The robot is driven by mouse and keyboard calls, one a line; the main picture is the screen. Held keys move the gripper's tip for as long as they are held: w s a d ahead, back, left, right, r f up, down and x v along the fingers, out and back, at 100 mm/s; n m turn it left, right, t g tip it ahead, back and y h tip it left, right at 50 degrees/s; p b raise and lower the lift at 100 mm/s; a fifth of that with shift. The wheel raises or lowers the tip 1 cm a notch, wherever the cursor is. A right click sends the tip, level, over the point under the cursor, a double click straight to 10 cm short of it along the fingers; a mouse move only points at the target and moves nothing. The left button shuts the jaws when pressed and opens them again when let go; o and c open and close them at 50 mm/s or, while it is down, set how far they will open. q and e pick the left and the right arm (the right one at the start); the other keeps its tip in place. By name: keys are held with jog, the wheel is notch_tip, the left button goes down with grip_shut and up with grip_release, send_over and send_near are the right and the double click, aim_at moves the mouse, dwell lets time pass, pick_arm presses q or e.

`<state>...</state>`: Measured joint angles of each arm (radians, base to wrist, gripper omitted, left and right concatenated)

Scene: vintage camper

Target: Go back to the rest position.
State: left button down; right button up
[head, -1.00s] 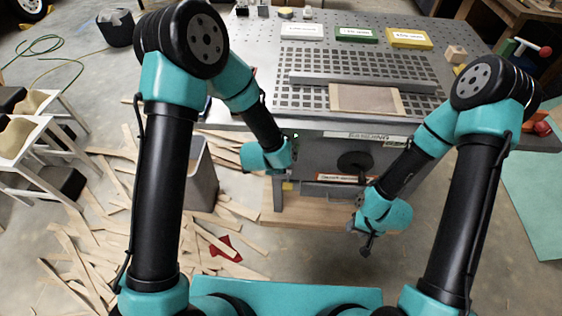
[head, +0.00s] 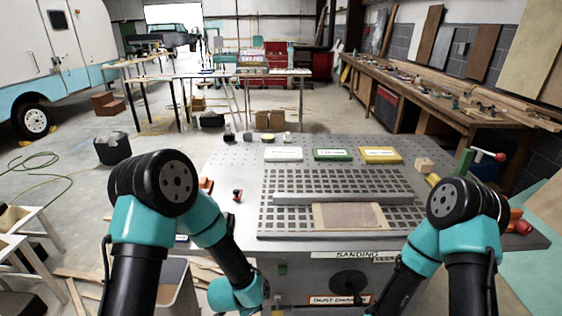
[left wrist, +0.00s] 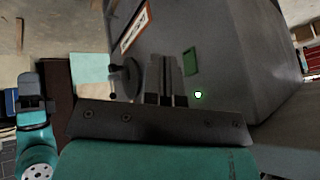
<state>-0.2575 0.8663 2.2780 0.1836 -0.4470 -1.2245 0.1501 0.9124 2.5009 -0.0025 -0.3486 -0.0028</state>
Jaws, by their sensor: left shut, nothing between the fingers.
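The task names no object. My left arm comes in from the left in the head view, and its wrist hangs in front of the sanding bench (head: 232,150). Its fingers do not show there. In the left wrist view my left gripper (left wrist: 166,80) is shut and empty, with the bench's grey front behind it. My right arm hangs at the right of the bench in the head view, its lower end cut off by the frame edge. Its dark gripper (left wrist: 33,88) shows small at the left of the left wrist view; its finger opening is unclear.
A grey bin (head: 172,283) stands left of the bench. Floor beyond is mostly open.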

pick_arm(q)
jog(key=s+a+f+n+g, duration=0.2)
jog(key=s+a+f+n, duration=0.2)
jog(key=s+a+n, duration=0.3)
jog(key=s+a+f+n+g, duration=0.2)
jog(key=s+a+f+n, duration=0.2)
jog(key=s+a+n, duration=0.3)
jog(key=shift+s+a+f+n, duration=0.15)
jog(key=shift+s+f+n, duration=0.15)
jog(key=shift+s+n, duration=0.55)
